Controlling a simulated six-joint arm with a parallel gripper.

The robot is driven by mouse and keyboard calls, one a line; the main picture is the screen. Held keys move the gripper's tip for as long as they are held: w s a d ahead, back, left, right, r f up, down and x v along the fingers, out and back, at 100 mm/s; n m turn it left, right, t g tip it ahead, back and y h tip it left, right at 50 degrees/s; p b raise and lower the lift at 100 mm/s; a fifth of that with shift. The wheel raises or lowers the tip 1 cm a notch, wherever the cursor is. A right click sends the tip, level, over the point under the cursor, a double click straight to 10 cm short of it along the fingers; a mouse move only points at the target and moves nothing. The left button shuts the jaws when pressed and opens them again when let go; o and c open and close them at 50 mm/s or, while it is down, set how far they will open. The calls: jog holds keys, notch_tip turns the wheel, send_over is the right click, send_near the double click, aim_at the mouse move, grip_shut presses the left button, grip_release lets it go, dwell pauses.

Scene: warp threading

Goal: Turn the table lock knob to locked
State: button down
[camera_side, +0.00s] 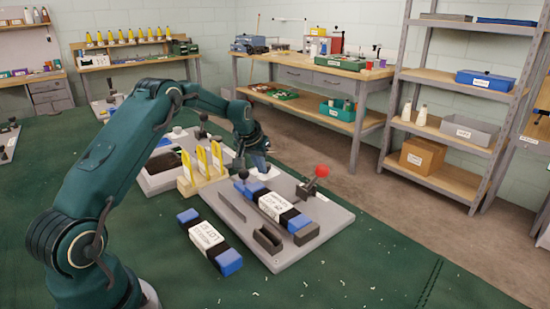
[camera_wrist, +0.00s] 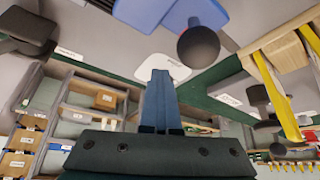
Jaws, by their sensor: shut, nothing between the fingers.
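A grey board (camera_side: 285,255) on the green table carries a dark ball knob (camera_side: 243,174) at its back left and a red ball knob (camera_side: 321,171) on a lever at its back right. I cannot tell for certain which is the table lock knob or its position.
A labelled blue-and-black block (camera_side: 272,204) lies on the board; a similar one (camera_side: 207,240) lies on the table at left. Yellow upright pieces in a wooden holder (camera_side: 201,183) stand close left of my gripper. The green table (camera_side: 390,275) is clear at front right.

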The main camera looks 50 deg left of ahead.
jog(key=shift+s+a, duration=0.15)
jog(key=shift+a, duration=0.1)
jog(key=shift+s+a, duration=0.15)
jog(key=shift+a, duration=0.2)
jog(key=shift+a, duration=0.2)
jog(key=shift+s, duration=0.15)
jog(key=shift+s+d, duration=0.1)
jog(key=shift+s, duration=0.15)
notch_tip(320, 180, up, 6)
dwell(0.7)
